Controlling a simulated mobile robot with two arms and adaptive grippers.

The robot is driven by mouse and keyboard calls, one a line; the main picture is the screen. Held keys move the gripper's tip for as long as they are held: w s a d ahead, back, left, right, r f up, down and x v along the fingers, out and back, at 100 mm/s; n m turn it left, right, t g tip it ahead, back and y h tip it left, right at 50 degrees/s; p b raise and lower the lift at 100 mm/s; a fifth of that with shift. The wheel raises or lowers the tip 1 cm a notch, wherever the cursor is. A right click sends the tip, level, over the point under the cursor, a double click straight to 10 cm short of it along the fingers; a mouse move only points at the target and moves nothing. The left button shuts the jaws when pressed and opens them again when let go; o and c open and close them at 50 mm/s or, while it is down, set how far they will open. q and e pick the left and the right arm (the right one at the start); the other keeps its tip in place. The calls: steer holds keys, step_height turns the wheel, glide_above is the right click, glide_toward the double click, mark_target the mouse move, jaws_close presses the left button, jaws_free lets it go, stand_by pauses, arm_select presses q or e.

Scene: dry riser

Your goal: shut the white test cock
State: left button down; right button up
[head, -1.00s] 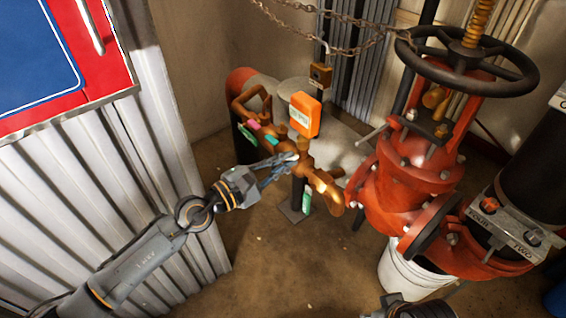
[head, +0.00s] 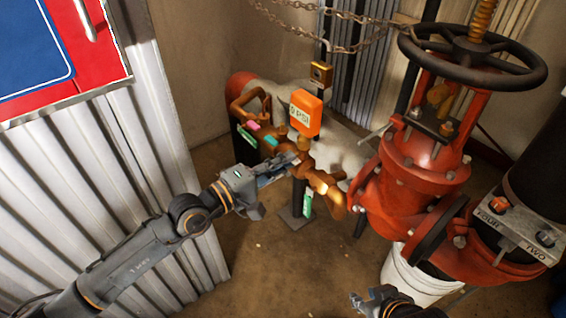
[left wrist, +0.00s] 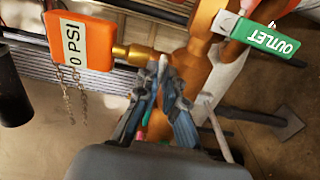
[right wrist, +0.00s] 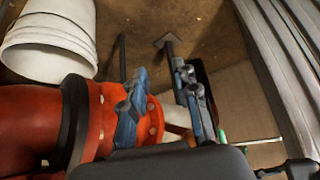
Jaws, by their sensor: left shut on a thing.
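My left gripper (head: 292,162) is at the brass pipework (head: 322,180) below the orange 0 PSI tag. In the left wrist view its fingers (left wrist: 163,72) are closed together beside a brass fitting (left wrist: 132,52). They pinch a small pale piece that looks like the white test cock's handle (left wrist: 163,62); the fingers hide most of it, so its angle cannot be told. A pink handle (head: 253,125) and a teal handle (head: 271,141) sit further left on the pipework. My right gripper (head: 370,298) is low in the head view; in the right wrist view its fingers (right wrist: 160,95) are apart and empty.
The orange tag (head: 306,113) hangs close above the left gripper. The red valve (head: 412,175) with a black handwheel (head: 472,62) stands right, over a white bucket (head: 408,278). Corrugated metal (head: 130,190) bounds the left.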

arm_select(q)
steer(key=c, duration=1.5)
jaws_free()
steer(key=shift+a, duration=0.1)
